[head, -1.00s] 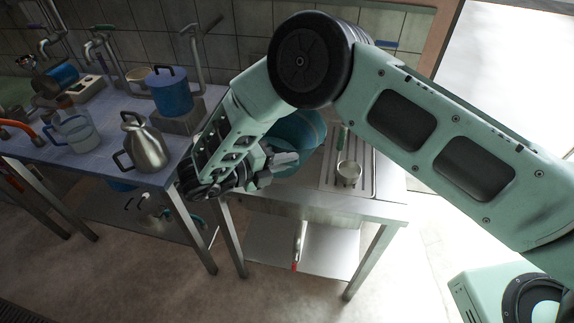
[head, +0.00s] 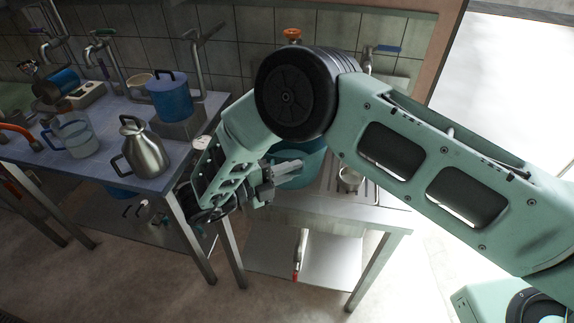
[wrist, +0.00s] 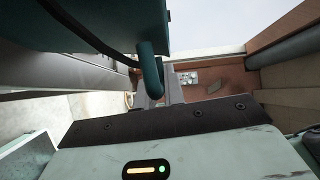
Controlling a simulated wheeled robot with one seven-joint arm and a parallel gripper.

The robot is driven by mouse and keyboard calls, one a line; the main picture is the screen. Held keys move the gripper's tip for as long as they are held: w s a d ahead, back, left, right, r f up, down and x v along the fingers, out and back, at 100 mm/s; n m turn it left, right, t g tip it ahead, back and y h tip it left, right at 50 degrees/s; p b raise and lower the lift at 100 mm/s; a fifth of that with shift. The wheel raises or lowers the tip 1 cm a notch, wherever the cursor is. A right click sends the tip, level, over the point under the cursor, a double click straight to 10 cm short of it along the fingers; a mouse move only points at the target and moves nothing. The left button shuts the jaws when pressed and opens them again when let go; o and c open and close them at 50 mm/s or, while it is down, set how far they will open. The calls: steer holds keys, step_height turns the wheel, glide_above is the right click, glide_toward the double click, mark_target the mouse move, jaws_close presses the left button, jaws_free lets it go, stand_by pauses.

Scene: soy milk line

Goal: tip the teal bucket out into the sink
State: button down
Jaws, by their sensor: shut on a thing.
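The teal bucket (head: 309,168) is in the head view behind my forearm, over the steel sink unit (head: 330,216). My gripper (head: 286,171) is at its near side and shut on it. In the wrist view the bucket's dark teal body (wrist: 75,22) fills the upper left, and its handle (wrist: 151,78) runs down at the jaws (wrist: 172,88). My arm hides much of the bucket and the sink basin. I cannot tell how far the bucket is tilted or what is in it.
A metal cup (head: 349,178) stands on the drainboard at the right. A tap with a blue handle (head: 384,48) is behind the sink. On the blue table at the left stand a steel jug (head: 143,150), a blue pot (head: 170,97) and a clear pitcher (head: 72,135).

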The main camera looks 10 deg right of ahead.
steer(key=shift+s+d+r+p, duration=0.3)
steer(key=shift+s+r+p, duration=0.4)
steer(key=shift+s, duration=0.1)
steer(key=shift+s+d+r+p, duration=0.3)
steer(key=shift+s+r+p, duration=0.25)
steer(key=shift+s+r, duration=0.15)
